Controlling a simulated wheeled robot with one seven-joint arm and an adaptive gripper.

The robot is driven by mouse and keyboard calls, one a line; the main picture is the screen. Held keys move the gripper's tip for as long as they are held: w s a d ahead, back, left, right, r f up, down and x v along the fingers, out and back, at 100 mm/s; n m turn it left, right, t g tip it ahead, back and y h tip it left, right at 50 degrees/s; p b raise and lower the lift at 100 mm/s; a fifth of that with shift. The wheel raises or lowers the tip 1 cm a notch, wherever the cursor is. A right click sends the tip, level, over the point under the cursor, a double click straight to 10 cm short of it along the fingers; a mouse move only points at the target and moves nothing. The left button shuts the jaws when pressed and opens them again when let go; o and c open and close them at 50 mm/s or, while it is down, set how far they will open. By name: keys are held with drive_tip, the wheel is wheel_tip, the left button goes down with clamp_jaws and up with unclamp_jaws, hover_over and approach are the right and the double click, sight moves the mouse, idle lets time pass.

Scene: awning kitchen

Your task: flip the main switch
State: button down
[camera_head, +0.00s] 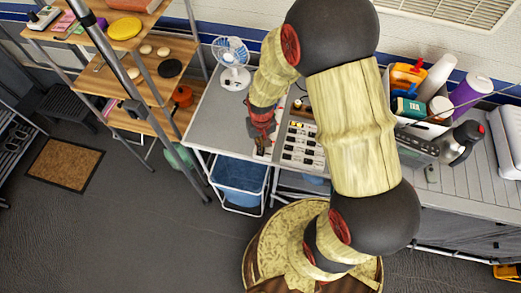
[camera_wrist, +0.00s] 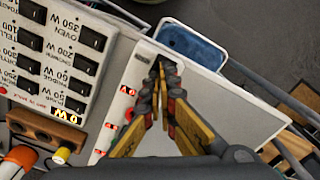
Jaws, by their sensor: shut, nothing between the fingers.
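A switch panel (camera_wrist: 60,60) with several black rocker switches and watt labels fills the upper left of the wrist view. Its small yellow display (camera_wrist: 67,116) reads 0 W. It also shows on the counter in the head view (camera_head: 301,145). Beside it lies a white strip (camera_wrist: 106,137) with several small red switches and a dark patch near its far end. Which switch is the main one I cannot tell. My gripper (camera_wrist: 158,68) is shut and empty, its tips over or beside the strip's far end; contact is unclear. In the head view my gripper (camera_head: 262,149) is left of the panel.
A white fan (camera_head: 232,60) stands behind on the counter. A blue bin (camera_head: 240,181) is below the counter's front edge. Wooden shelves (camera_head: 150,50) stand left. A coffee pot (camera_head: 467,137) and a crate of bottles are right. My arm hides the middle counter.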

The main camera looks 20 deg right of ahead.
drive_tip(key=shift+r+p, duration=2.2)
drive_tip(key=shift+r, duration=0.95)
drive_tip(key=shift+s, duration=0.4)
drive_tip(key=s+r+t+b, duration=0.2)
drive_tip(key=s+r, duration=0.4)
drive_tip(key=r, duration=0.7)
drive_tip(key=s+r+n+t+b, duration=0.1)
drive_tip(key=s+r+t+b, duration=0.2)
drive_tip(key=r, duration=1.1)
drive_tip(key=s+b, duration=0.2)
drive_tip(key=s, duration=0.2)
drive_tip(key=shift+r+t, duration=0.15)
drive_tip(key=shift+t, duration=0.15)
drive_tip(key=shift+s, duration=0.1)
